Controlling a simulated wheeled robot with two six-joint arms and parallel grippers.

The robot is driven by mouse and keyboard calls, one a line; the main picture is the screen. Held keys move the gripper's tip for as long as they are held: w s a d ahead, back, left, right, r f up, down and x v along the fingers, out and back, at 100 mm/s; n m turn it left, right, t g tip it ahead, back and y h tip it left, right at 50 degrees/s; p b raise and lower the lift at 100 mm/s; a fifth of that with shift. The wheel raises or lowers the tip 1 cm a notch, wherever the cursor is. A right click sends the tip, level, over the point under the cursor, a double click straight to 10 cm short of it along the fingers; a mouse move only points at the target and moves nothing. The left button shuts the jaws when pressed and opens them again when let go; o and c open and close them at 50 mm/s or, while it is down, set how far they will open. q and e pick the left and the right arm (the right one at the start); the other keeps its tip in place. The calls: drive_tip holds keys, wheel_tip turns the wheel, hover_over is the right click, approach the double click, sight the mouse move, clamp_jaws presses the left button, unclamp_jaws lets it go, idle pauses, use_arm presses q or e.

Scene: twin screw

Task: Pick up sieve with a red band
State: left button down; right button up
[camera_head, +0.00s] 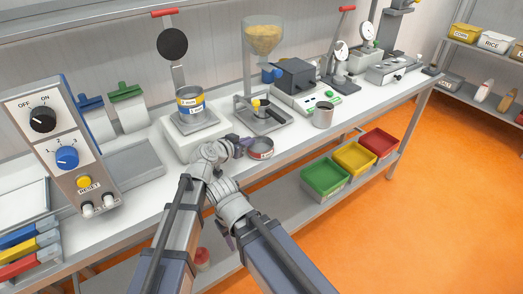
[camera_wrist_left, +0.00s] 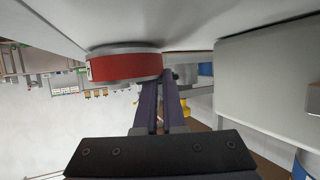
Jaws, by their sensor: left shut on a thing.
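The sieve with a red band (camera_head: 260,149) is a low round metal ring near the front edge of the bench. My left gripper (camera_head: 243,143) is at its left side, shut on its wall. In the left wrist view, the red band and metal rim of the sieve (camera_wrist_left: 125,67) show at the fingertips of the left gripper (camera_wrist_left: 162,82). I cannot tell whether the sieve is clear of the bench. My right gripper (camera_head: 226,236) hangs low in front of the bench, mostly hidden by its arm; its jaws cannot be made out.
A shaker (camera_head: 182,141) carries stacked sieves with yellow and blue bands (camera_head: 190,101). A hopper stand (camera_head: 263,118) is behind the red-banded sieve, and a metal cup (camera_head: 323,115) stands to the right. Green (camera_head: 325,177), yellow (camera_head: 355,158) and red (camera_head: 380,141) bins are below.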

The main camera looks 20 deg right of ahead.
use_arm(q)
drive_tip(key=shift+s, duration=0.1)
idle(0.5)
wheel_tip(320, 180, up, 10)
drive_tip(key=p, duration=1)
drive_tip(key=shift+f, duration=0.1)
